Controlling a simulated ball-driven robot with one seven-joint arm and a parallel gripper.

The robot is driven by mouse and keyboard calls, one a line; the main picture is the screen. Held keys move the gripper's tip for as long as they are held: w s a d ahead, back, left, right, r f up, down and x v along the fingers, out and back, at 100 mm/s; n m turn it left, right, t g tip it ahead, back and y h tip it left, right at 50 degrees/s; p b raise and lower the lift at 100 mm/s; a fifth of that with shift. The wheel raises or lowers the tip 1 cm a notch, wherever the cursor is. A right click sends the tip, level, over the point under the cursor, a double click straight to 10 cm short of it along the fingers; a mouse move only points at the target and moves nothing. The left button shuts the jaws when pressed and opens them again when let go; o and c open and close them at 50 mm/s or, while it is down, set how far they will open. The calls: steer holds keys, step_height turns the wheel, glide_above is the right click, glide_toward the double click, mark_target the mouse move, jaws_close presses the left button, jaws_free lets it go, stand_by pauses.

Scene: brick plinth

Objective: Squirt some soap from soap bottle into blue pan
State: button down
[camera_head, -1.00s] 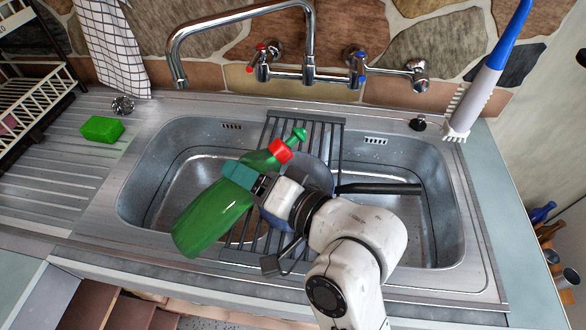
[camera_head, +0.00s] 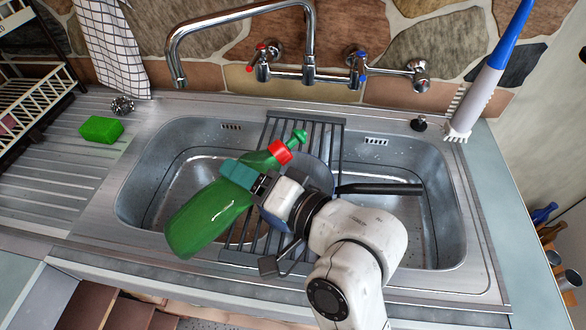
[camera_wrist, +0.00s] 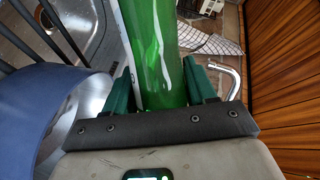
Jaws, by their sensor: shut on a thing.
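The green soap bottle (camera_head: 210,216) with a red collar (camera_head: 280,151) and green nozzle is tilted over the sink. Its nozzle points up and right, and its base is down and left. My gripper (camera_head: 248,180) is shut on the bottle near its upper part. In the wrist view the bottle (camera_wrist: 158,60) stands between the two green fingers of my gripper (camera_wrist: 165,92). The blue pan (camera_head: 318,174) sits on the rack behind my gripper, mostly hidden by it, with its dark handle (camera_head: 385,188) to the right. The pan's blue side (camera_wrist: 45,120) fills the left of the wrist view.
A slatted rack (camera_head: 330,133) bridges the double sink (camera_head: 440,225). A tap (camera_head: 308,45) rises behind it. A green sponge (camera_head: 101,129) lies on the drainboard at left. A blue and white brush (camera_head: 480,85) stands at the right rear.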

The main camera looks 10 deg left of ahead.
steer(key=shift+s+a+r+m+y+b, duration=0.15)
steer(key=shift+m+y+b, duration=0.25)
steer(key=shift+m+b, duration=0.1)
stand_by(1.4)
steer(key=shift+s+a+m+y+p, duration=0.3)
steer(key=shift+a+m+p, duration=0.1)
steer(key=shift+m, duration=0.4)
stand_by(1.7)
steer(key=shift+m+y+p, duration=0.4)
steer(key=shift+m, duration=0.7)
stand_by(2.5)
